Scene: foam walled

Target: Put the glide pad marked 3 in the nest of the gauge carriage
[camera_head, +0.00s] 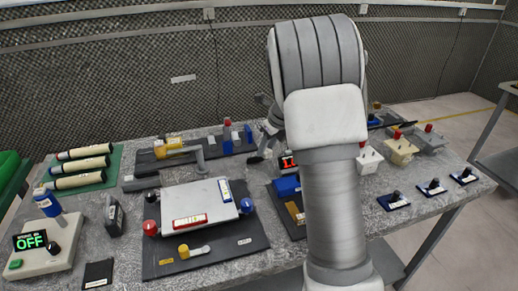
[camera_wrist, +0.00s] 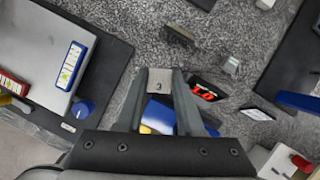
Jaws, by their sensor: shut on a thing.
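In the wrist view, my gripper (camera_wrist: 160,78) is shut on a small grey glide pad (camera_wrist: 159,84) with a dark "3" on its face. The pad sits between the fingertips and appears clear of the bench. In the head view, my gripper (camera_head: 264,149) is dark and mostly hidden behind my arm; the pad cannot be made out there. A blue block (camera_head: 286,186) stands on a dark plate beside a red-lit display (camera_head: 289,161). The display also shows in the wrist view (camera_wrist: 205,92), right of the pad. I cannot tell which part is the gauge carriage or its nest.
A light slab (camera_head: 196,205) with red and blue knobs lies on a dark board at left. Small switch boxes (camera_head: 368,160) stand at right. My arm hides the bench middle.

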